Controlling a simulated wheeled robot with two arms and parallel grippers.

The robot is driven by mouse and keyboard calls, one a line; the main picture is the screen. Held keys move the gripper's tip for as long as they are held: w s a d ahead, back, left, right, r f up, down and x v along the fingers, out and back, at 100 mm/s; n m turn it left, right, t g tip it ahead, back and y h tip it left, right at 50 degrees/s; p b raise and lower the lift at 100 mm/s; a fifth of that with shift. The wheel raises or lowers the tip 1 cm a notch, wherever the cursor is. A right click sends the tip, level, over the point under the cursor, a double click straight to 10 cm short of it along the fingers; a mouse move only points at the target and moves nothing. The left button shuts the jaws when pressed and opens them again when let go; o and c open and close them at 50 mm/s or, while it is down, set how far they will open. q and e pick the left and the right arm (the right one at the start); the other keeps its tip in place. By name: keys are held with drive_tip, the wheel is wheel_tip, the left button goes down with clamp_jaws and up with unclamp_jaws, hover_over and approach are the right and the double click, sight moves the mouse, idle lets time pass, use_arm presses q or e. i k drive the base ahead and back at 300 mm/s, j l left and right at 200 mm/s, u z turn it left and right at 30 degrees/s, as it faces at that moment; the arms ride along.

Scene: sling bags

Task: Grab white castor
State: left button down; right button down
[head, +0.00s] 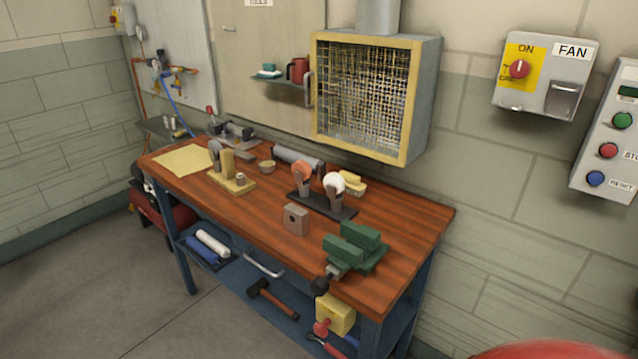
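The white castor (334,182) stands wheel up in a dark rack on the workbench. An orange castor (302,172) stands to its left in the same dark rack (345,211). Some yellow blocks (353,183) lie just behind the white castor. A grey castor-like piece (214,150) stands farther left by a yellow block. Neither of my grippers shows in the head view.
The wooden workbench (400,220) stands against the wall. A green vise (355,246) sits at its near right corner, with a grey block (296,219) to the left. A yellow-framed mesh vent (364,100) hangs above. Open floor (120,290) lies in front.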

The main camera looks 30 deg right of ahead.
sight(334, 182)
drive_tip(key=i+j, duration=0.1)
drive_tip(key=i+j+z, duration=0.2)
drive_tip(key=z, duration=0.25)
drive_tip(key=i+j+z, duration=0.2)
drive_tip(key=z, duration=0.25)
drive_tip(key=j, duration=0.1)
